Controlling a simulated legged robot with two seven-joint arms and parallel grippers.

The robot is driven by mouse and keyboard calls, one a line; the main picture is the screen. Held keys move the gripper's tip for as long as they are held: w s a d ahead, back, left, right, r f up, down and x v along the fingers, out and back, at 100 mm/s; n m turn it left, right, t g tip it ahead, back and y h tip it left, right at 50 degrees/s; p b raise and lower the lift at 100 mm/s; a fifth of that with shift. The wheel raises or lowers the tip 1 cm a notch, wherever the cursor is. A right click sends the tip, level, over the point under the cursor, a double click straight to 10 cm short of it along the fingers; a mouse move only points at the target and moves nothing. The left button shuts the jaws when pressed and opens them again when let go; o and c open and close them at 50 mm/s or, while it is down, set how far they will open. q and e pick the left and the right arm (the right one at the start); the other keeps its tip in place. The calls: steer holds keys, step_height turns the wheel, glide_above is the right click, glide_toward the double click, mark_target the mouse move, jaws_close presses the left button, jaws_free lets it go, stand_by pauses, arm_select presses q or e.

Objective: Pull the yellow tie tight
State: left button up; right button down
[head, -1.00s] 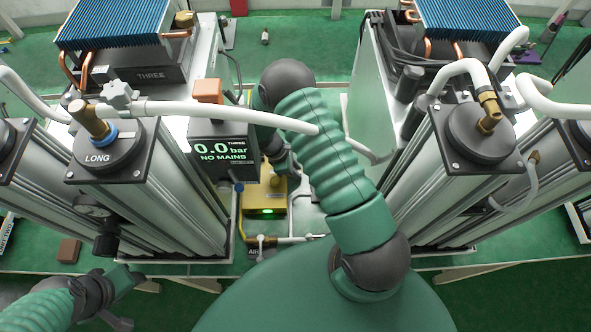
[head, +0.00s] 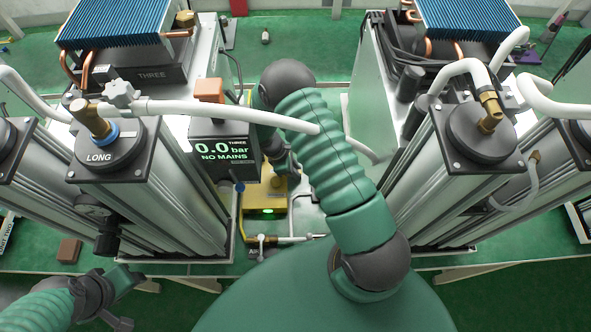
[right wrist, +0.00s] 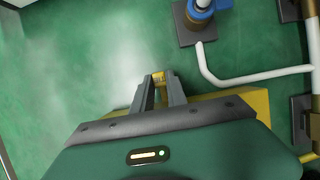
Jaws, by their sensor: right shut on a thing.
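My right gripper (right wrist: 160,84) is shut in the right wrist view on a small yellow piece (right wrist: 159,76), which shows between its fingertips. It looks like the yellow tie, but most of it is hidden by the fingers. I cannot tell how tight it is. In the head view my right arm bends down between the two column units, and its hand is mostly hidden behind the arm. My left gripper (head: 126,298) is low at the left, apart from the columns; I cannot tell how far its jaws are apart.
A yellow box (head: 263,197) with a green light sits between the units. A display (head: 222,152) reads 0.0 bar, NO MAINS. A white hose (head: 190,107) crosses near my right arm. In the right wrist view a white pipe (right wrist: 250,77) and blue-collared fitting (right wrist: 203,10) lie at upper right.

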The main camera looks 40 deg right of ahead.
steer(key=shift+s+d, duration=0.9)
steer(key=shift+d, duration=0.25)
steer(key=shift+s+d, duration=0.15)
steer(key=c, duration=1.5)
jaws_free()
steer(key=shift+o, duration=0.9)
steer(key=shift+d, duration=0.2)
steer(key=shift+a+r, duration=0.15)
steer(key=shift+r, duration=0.05)
steer(key=v, duration=1.6)
steer(key=shift+b, duration=0.35)
steer(key=shift+r, duration=0.1)
